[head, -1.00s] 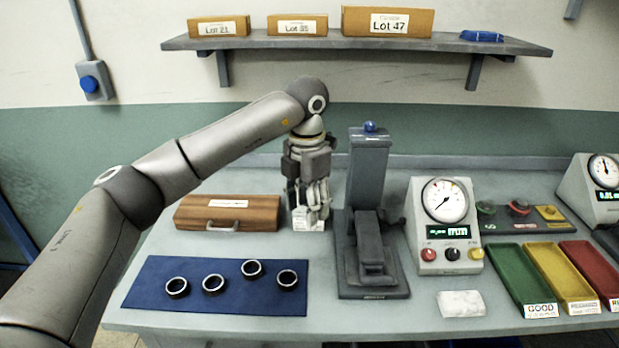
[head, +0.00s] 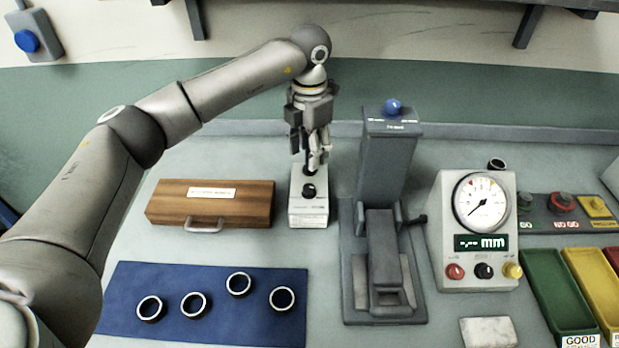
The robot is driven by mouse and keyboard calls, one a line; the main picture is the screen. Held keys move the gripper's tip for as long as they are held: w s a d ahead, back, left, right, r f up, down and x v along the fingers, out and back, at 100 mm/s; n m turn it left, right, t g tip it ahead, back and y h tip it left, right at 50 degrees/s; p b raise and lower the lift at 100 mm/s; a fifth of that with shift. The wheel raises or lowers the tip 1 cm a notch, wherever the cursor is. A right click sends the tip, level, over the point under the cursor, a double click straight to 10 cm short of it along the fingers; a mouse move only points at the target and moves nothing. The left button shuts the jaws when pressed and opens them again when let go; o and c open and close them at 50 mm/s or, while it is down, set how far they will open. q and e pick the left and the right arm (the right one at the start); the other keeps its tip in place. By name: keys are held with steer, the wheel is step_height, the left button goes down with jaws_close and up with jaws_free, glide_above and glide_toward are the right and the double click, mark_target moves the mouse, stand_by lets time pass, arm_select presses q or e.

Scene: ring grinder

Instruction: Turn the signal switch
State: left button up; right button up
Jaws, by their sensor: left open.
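A small white box with a black knob on top (head: 308,192) stands on the bench; it looks like a rotary switch, and its label is too small to read. My left gripper (head: 317,160) points down just above and behind the knob. Its fingers are open and empty. The knob shows in front of the fingers, and I cannot tell whether a fingertip touches it. My right gripper is not in view.
A wooden case (head: 215,198) stands left of the box, a grey press-like stand (head: 384,230) close on its right. A blue mat (head: 225,325) with several rings lies in front. A dial gauge unit (head: 475,235) and coloured trays (head: 556,290) are at right.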

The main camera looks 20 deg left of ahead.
mark_target(309, 186)
arm_select(q)
step_height(309, 186, down, 10)
steer(key=p, duration=0.3)
steer(key=shift+w, duration=0.15)
steer(key=shift+f, duration=0.7)
steer(key=c, duration=1)
steer(key=shift+c, duration=0.3)
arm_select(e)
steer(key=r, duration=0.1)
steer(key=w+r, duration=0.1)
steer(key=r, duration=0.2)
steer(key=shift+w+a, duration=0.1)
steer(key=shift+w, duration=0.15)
